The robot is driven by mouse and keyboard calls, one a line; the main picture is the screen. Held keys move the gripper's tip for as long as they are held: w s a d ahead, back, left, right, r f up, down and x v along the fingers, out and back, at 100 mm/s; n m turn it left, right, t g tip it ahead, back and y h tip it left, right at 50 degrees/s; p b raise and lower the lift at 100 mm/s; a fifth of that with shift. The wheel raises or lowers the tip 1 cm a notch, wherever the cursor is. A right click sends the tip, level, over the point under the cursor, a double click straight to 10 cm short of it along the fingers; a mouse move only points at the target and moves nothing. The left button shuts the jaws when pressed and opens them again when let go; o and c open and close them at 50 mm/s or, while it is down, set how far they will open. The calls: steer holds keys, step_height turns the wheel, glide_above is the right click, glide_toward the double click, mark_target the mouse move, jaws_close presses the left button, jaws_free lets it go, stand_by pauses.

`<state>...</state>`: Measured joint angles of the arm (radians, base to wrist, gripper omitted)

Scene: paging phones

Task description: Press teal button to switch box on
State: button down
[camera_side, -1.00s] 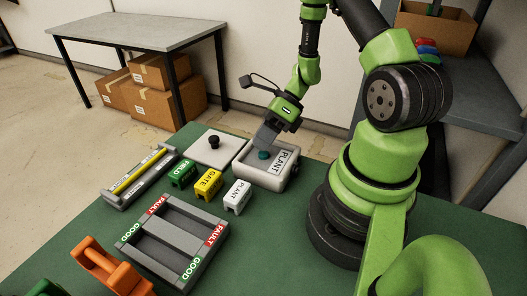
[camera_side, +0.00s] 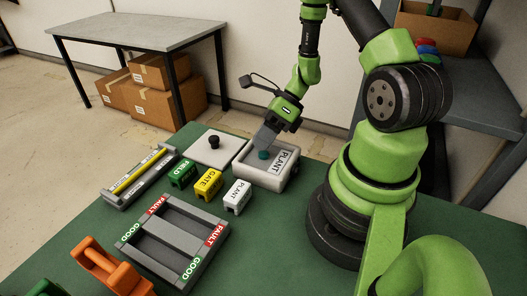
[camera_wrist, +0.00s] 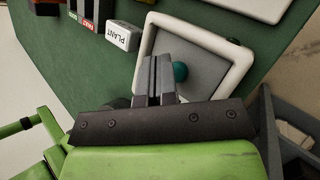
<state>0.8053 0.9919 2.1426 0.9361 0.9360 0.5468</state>
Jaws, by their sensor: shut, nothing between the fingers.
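The white box labelled PLANT (camera_side: 267,181) sits on the green table, with the round teal button (camera_side: 264,155) inside its raised rim. My gripper (camera_side: 263,145) points down over the box, its fingers shut together and empty. In the wrist view the closed fingertips (camera_wrist: 156,62) lie just left of the teal button (camera_wrist: 180,71), over the grey face of the box (camera_wrist: 237,72). They look very close to the button; I cannot tell whether they touch it. The fingers hide part of the box face.
A white lid-like plate with a black knob (camera_side: 213,143) lies left of the box. Tags FIELD (camera_side: 182,174), GATE (camera_side: 208,184) and PLANT (camera_side: 237,197) stand in front. A grey FAULT/GOOD tray (camera_side: 205,216), a slotted rack (camera_side: 128,196) and an orange handset (camera_side: 108,268) are further left.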

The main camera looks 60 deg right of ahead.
steer(key=shift+f, duration=0.1)
stand_by(0.6)
steer(key=shift+f, duration=0.35)
steer(key=shift+r, duration=0.55)
steer(key=shift+r, duration=2.9)
